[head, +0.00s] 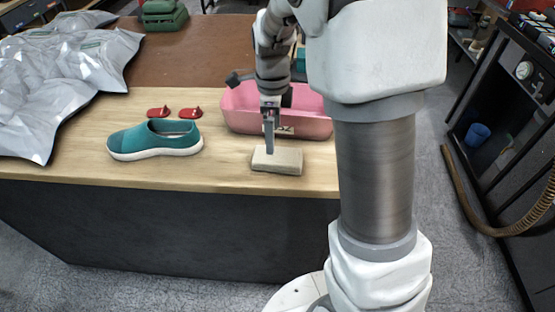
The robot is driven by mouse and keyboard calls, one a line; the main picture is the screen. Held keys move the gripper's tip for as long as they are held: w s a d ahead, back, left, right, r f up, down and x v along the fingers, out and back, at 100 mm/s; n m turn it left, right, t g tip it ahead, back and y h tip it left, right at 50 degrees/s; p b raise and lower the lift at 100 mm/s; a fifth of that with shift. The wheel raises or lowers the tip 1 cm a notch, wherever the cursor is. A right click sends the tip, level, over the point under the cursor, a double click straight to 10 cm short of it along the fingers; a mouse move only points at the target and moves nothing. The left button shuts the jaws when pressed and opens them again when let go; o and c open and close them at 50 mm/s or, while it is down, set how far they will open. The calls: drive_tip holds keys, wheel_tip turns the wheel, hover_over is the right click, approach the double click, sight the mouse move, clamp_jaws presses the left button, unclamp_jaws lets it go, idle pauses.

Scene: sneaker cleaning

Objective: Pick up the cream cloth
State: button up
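The cream cloth (279,163) looks like a thick, folded, flat rectangular pad. It lies on the light wooden table top near the front edge, in front of the pink basin. My gripper (269,149) points down at the cloth's back left part, its tip at or just above the top surface. Whether it touches the cloth is unclear. The fingers appear edge-on as one narrow strip, so I cannot see any gap between them.
A pink basin (238,122) stands right behind the cloth, partly hidden by my arm. A teal shoe (156,141) with a white sole sits to the left, with two small red items (190,113) behind it. Crumpled silver sheeting (75,66) covers the table's left side.

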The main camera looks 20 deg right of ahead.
wheel_tip(320, 180, down, 9)
drive_tip(key=shift+w+f+b, duration=0.1)
drive_tip(key=shift+w+b, duration=0.05)
drive_tip(key=shift+b, duration=0.3)
drive_tip(key=shift+c, duration=0.2)
drive_tip(key=c, duration=1.1)
drive_tip(key=shift+r+p, duration=0.65)
drive_tip(key=shift+r, duration=4.45)
